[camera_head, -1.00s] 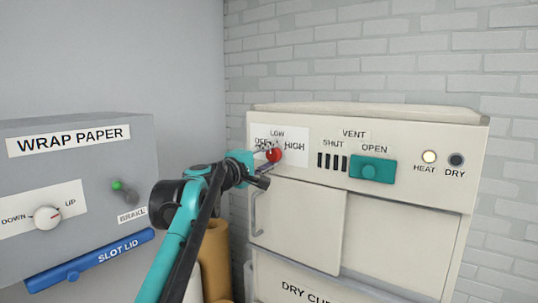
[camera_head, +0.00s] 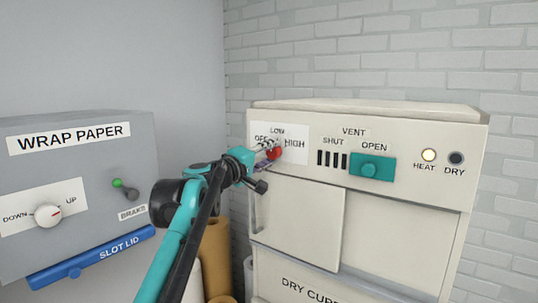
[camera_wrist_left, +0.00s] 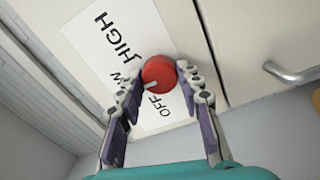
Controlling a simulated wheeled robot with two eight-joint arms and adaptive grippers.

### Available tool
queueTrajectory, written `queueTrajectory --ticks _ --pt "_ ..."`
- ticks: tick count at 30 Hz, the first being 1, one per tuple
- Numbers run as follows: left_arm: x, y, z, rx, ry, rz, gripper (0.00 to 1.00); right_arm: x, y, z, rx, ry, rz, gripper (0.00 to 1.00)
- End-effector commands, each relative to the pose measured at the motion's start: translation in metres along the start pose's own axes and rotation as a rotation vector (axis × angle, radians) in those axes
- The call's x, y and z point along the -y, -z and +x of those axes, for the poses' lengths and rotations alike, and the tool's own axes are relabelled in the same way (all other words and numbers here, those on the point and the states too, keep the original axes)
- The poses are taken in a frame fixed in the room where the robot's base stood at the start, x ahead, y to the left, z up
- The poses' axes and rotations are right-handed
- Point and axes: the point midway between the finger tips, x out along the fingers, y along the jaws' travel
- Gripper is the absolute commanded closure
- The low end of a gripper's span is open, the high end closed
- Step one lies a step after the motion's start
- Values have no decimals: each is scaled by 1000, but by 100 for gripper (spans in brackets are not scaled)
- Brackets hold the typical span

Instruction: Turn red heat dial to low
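The red heat dial (camera_head: 275,154) sits on a white label at the upper left of the cream cabinet front. My left gripper (camera_head: 267,150) reaches it from the left. In the left wrist view, the dial (camera_wrist_left: 158,72) lies between the two fingertips of my left gripper (camera_wrist_left: 160,76), which close in on opposite sides of it. The dial's white pointer mark points between OFF and LOW. A finger covers part of the word LOW. My right gripper is not in view.
The teal vent slider (camera_head: 372,168) is at OPEN. The HEAT lamp (camera_head: 428,155) glows pale yellow; the DRY lamp (camera_head: 456,158) is dark. A door handle (camera_wrist_left: 292,72) is near the gripper. The grey wrap paper unit (camera_head: 75,190) stands at the left.

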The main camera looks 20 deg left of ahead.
Motion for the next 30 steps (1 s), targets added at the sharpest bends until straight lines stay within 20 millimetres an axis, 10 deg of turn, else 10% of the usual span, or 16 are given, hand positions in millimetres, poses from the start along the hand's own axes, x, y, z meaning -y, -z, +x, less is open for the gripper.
queueTrajectory --ticks 14,30 --pt "0 0 -6 1 1 0 44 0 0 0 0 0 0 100" --pt "1 0 -106 0 1 1 44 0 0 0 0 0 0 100"
